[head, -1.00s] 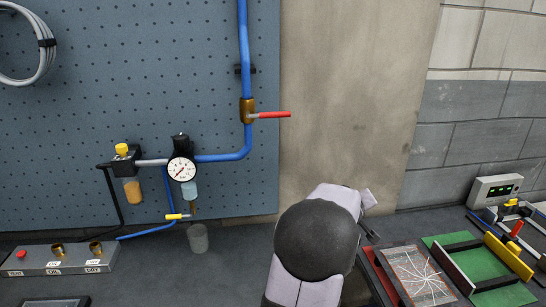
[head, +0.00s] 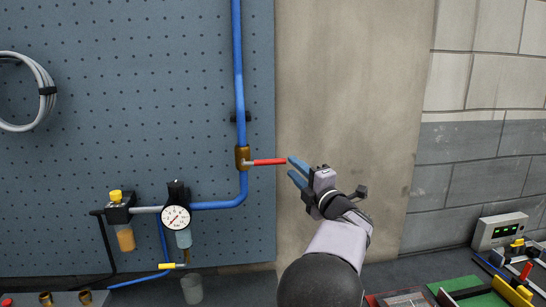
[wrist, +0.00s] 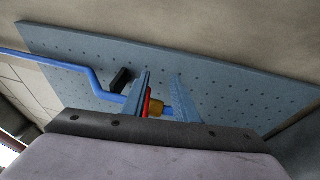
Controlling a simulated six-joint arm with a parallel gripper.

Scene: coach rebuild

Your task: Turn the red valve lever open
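The red valve lever (head: 268,162) sticks out level to the right from the brass valve (head: 242,158), across the upright blue pipe (head: 238,80). My gripper (head: 290,167) is just right of the lever's free end, its two blue fingers apart and pointing left at it. The upper fingertip is close to the lever end; I cannot tell whether they touch. In the wrist view my gripper (wrist: 162,74) is open, and the red lever (wrist: 147,103) shows beside the left finger, which partly hides it. The brass valve (wrist: 156,108) shows between the fingers.
The pressure gauge (head: 176,218) and the filter bowl (head: 125,238) hang on the pegboard (head: 120,110) at lower left. A grey cable coil (head: 45,90) hangs at far left.

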